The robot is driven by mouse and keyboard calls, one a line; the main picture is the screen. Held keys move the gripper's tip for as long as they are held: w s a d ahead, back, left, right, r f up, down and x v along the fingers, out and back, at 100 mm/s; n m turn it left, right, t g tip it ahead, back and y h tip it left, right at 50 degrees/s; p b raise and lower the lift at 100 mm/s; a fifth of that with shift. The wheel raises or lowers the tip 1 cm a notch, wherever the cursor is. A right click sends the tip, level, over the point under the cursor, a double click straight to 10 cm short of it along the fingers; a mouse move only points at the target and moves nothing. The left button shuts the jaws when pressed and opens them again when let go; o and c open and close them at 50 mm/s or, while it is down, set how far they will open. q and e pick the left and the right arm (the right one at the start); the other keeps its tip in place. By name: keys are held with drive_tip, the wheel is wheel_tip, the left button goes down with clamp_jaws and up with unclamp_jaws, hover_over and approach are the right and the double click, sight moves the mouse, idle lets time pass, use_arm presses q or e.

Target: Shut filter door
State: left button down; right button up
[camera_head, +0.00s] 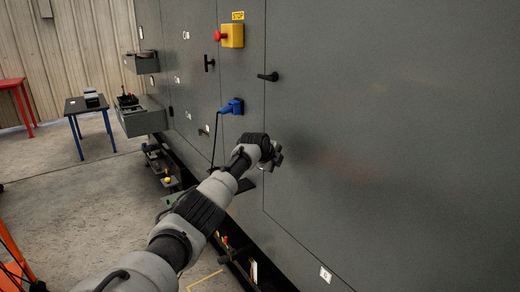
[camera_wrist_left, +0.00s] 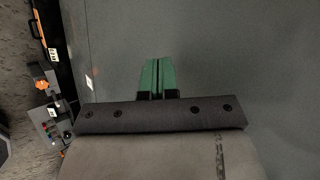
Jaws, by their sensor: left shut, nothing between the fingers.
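A long row of dark grey enclosure panels runs along the right in the head view. The large near panel (camera_head: 400,130), probably the filter door, looks flush or nearly flush with its neighbour; I cannot tell whether it is fully shut. A black handle (camera_head: 268,77) sits near its upper left edge. My left gripper (camera_head: 276,157) is at this panel's left edge, below the handle. In the left wrist view its green fingers (camera_wrist_left: 158,76) are together with nothing between them, against the grey panel surface (camera_wrist_left: 230,60). Contact is unclear. My right gripper is out of view.
A yellow box with a red stop button (camera_head: 232,36) and a blue plug with a cable (camera_head: 232,107) are on the neighbouring panel. Open drawers (camera_head: 143,118) stick out farther left. A black table (camera_head: 88,104) and a red table (camera_head: 14,84) stand on open floor.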

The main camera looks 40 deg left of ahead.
use_arm(q)
drive_tip(key=s+a+r+b, duration=0.1)
drive_tip(key=s+r, duration=0.4)
drive_tip(key=s, duration=0.1)
drive_tip(key=shift+s+a+r, duration=0.25)
drive_tip(key=shift+a+r, duration=0.1)
drive_tip(key=shift+r, duration=0.05)
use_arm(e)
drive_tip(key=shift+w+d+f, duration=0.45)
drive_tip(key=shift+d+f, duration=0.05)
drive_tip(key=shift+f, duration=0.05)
